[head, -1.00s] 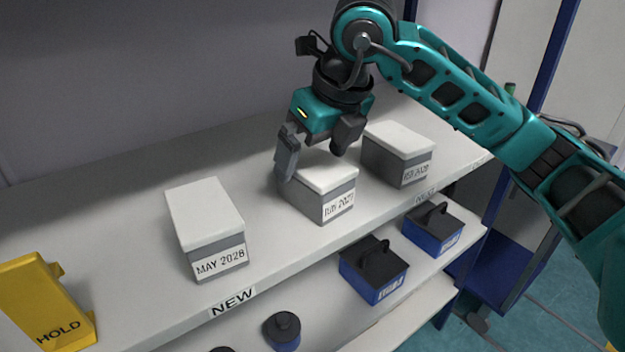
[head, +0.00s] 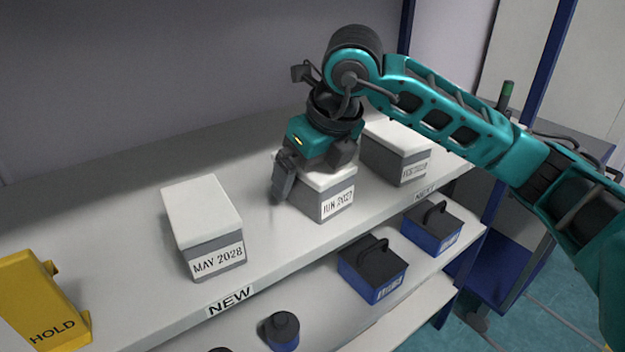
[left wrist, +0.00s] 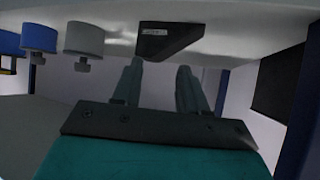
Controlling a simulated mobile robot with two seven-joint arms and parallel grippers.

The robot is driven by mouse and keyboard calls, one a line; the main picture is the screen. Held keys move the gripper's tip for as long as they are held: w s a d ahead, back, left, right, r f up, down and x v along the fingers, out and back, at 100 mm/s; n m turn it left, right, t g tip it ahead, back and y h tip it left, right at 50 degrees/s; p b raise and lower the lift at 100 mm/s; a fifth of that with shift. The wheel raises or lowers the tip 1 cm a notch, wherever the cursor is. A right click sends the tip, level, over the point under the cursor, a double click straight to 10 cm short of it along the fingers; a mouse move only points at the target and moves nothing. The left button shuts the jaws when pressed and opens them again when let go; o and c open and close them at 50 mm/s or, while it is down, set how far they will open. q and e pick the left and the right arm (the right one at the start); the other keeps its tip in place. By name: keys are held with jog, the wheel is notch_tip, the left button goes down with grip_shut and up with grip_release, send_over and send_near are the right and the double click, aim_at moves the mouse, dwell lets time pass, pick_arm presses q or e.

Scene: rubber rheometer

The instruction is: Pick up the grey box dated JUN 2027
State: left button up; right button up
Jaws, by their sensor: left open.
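The grey box dated JUN 2027 (head: 322,203) has a white lid and stands on the upper shelf, in the head view. My right gripper (head: 313,172) is low over it, fingers apart: one is beside the box's left side, the other at the back right of the lid. The gripper hides part of the lid. I cannot tell whether the fingers touch the box. My left gripper (left wrist: 160,75) shows only in the left wrist view, open and with nothing between its fingers.
A grey box dated MAY 2028 (head: 212,256) stands to the left, and another grey box (head: 405,170) stands close on the right. A yellow HOLD block (head: 40,310) is at the shelf's left. Blue boxes with black handles (head: 372,270) are on the lower shelf (head: 405,318).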

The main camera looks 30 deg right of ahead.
jog(key=shift+f, duration=0.1)
jog(key=shift+c, duration=0.5)
jog(key=c, duration=1.2)
